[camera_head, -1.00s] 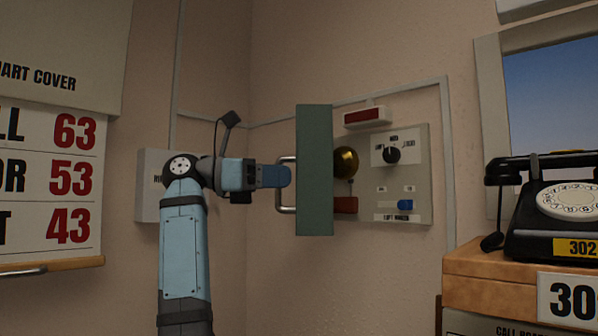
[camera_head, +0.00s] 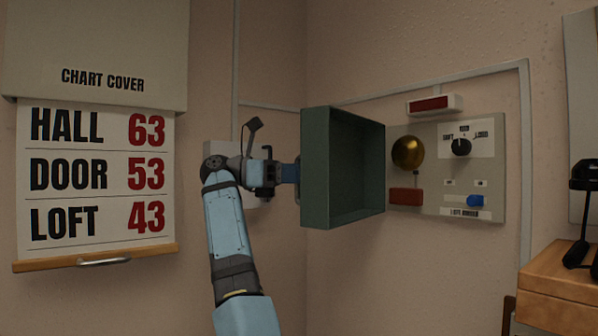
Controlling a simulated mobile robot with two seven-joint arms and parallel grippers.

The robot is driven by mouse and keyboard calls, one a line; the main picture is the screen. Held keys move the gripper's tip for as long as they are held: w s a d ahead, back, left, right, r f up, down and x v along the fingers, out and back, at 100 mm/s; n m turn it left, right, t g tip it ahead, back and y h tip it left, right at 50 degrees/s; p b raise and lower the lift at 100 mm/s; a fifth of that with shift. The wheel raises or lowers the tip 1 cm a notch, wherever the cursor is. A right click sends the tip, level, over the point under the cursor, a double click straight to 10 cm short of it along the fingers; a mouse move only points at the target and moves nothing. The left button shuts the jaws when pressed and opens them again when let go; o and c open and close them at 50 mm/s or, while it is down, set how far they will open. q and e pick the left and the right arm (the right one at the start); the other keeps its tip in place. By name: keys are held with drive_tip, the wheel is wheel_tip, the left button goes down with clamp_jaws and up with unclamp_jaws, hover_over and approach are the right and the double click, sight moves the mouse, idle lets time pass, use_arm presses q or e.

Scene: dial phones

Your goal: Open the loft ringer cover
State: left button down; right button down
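The loft ringer cover (camera_head: 315,170) is a green open-faced box, swung out from the wall on the left of the ringer panel (camera_head: 490,190). I see into its hollow inside. The panel shows a brass bell (camera_head: 408,152), a red block, a black dial (camera_head: 461,147) and a blue switch (camera_head: 475,200). My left gripper (camera_head: 290,173) is at the outer left face of the cover, where the handle was seen earlier. The cover hides its fingertips and most of the handle, so its grip cannot be made out. My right gripper is out of view.
A chart (camera_head: 95,185) with a cover above it hangs on the left wall. A pale wall box (camera_head: 222,150) is behind my arm. A wooden ledge (camera_head: 560,285) with part of a black phone (camera_head: 582,215) is at the right. A red indicator (camera_head: 434,104) sits above the panel.

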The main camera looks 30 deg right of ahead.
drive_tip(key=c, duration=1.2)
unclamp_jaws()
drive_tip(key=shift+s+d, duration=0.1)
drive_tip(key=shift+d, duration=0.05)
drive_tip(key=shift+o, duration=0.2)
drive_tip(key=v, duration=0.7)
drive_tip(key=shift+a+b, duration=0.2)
drive_tip(key=shift+b, duration=0.15)
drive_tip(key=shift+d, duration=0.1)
